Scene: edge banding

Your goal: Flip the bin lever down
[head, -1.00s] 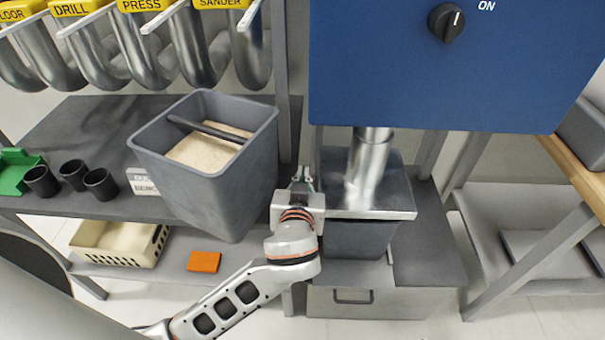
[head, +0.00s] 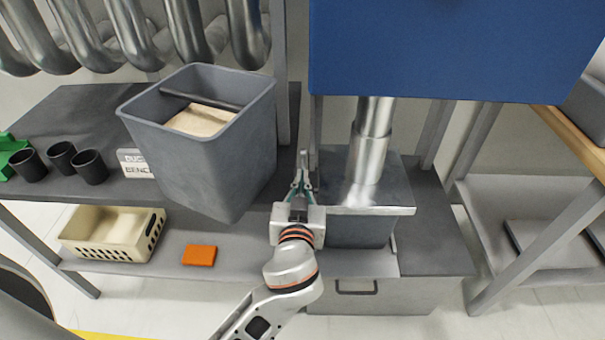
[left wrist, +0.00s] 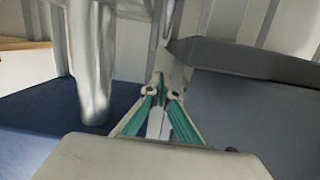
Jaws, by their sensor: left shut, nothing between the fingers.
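A grey bin (head: 361,233) with a flat metal lid (head: 340,198) stands under the blue cabinet, with a metal pipe (head: 367,160) coming down to the lid. A thin pale bar (head: 394,244) shows at the bin's right side; I cannot tell whether it is the lever, and no other lever shows clearly. My left gripper (head: 303,160) is shut and empty, just left of the lid, fingers pointing away from me. In the left wrist view its teal-sided fingers (left wrist: 158,82) meet at the tips, with nothing between them. My right gripper is not in view.
A large grey tub (head: 208,160) with pale material stands close left of my gripper. The blue cabinet (head: 450,50) hangs above. Black cups (head: 90,167), a cream crate (head: 112,236) and an orange block (head: 199,256) are at left. A drawer (head: 400,296) is below the bin.

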